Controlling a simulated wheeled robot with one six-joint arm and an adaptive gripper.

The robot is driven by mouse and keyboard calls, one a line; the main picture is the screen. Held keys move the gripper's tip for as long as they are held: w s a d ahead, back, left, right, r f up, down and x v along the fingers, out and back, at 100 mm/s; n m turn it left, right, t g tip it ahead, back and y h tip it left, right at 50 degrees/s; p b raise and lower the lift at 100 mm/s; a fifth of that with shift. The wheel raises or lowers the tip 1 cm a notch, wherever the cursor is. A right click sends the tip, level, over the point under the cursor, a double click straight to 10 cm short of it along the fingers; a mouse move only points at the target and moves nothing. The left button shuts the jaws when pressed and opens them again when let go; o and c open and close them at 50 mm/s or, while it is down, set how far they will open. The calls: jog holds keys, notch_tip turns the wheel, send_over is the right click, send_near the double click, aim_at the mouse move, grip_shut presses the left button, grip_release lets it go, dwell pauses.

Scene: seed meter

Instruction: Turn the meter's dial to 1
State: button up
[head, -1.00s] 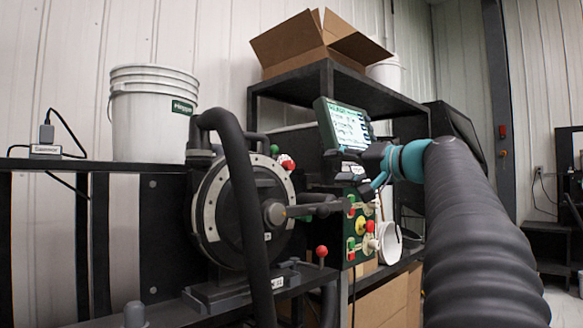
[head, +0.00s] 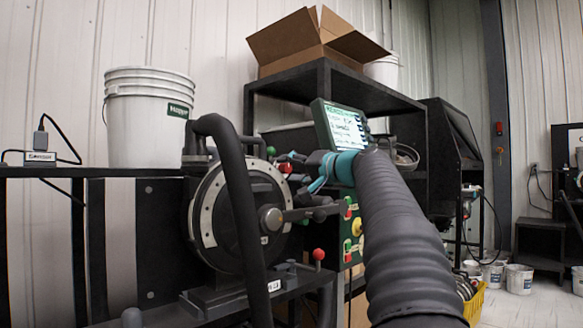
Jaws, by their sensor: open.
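The meter's dial (head: 208,207) is a large dark disc with a pale marked ring, standing upright left of centre. A dark bar handle (head: 312,212) reaches right from its hub (head: 271,218). The dial's marks are too small to read, so I cannot tell its setting. A thick black curved tube (head: 238,185) hides part of its face. My gripper (head: 299,163) is open at the dial's upper right, beside a red knob (head: 285,167) and above the bar handle. Its fingers are small and dark, and I cannot tell whether they touch anything.
A panel with coloured buttons (head: 350,228) stands right of the dial, below a lit screen (head: 344,125). A red ball-topped lever (head: 319,254) rises below the handle. A white bucket (head: 150,125) stands left; an open cardboard box (head: 312,45) sits on the shelf. Floor at right has buckets (head: 519,279).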

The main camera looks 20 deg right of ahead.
jog(key=shift+w+a, duration=0.1)
jog(key=shift+w, duration=0.05)
grip_shut()
jog(key=shift+f+n+b, duration=0.3)
jog(key=shift+n+b, duration=0.3)
jog(key=shift+b, duration=0.1)
jog(key=shift+n+b, duration=0.7)
jog(key=shift+n, duration=0.4)
jog(key=shift+r+n, duration=0.25)
jog(key=shift+n, duration=0.35)
grip_release()
